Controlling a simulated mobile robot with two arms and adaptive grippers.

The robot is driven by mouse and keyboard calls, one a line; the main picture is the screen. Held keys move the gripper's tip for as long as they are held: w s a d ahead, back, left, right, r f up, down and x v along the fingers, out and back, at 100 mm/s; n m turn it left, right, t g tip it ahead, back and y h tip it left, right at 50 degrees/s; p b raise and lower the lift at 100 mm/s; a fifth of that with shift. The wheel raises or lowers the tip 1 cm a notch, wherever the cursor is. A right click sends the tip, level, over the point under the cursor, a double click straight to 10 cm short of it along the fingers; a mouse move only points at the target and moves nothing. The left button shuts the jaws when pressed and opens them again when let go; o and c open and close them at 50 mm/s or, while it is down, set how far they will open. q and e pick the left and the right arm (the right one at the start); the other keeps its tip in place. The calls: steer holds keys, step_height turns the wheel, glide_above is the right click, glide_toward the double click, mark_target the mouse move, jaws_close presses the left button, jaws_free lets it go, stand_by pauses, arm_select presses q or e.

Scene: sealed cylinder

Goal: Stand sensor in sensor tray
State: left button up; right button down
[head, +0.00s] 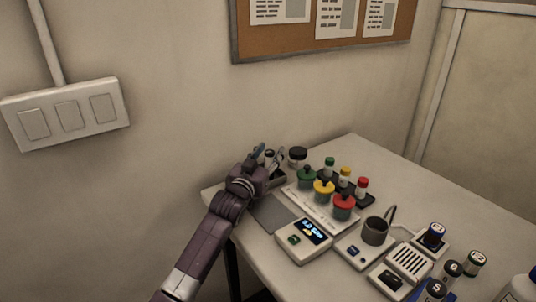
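My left gripper (268,156) is at the far left corner of the table, over a small dark tray (277,178) that it partly hides. Its two fingers are spread apart. A small dark-topped cylinder (269,154), perhaps the sensor, shows between them. Its lower part is hidden, and I cannot tell whether it touches the fingers or stands in the tray. A jar with a black lid (297,156) stands just right of the gripper. My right gripper is not in view.
Green, yellow and red lidded pots (324,188) stand right of the tray, with small capped vials (345,175) behind. A scale (303,240), a device with a dark cup (375,232) and several bottles (452,270) fill the front right. The table's back right is clear.

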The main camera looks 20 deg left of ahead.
arm_select(q)
steer(key=shift+d+f+p, duration=0.1)
steer(key=shift+f+p, duration=0.2)
steer(key=shift+f, duration=0.05)
steer(key=s, duration=0.8)
steer(key=s+a, duration=0.1)
steer(key=s, duration=0.3)
steer(key=shift+a+r+b, duration=0.1)
steer(key=shift+r+b, duration=0.2)
steer(key=shift+b, duration=0.1)
steer(key=shift+w, duration=0.1)
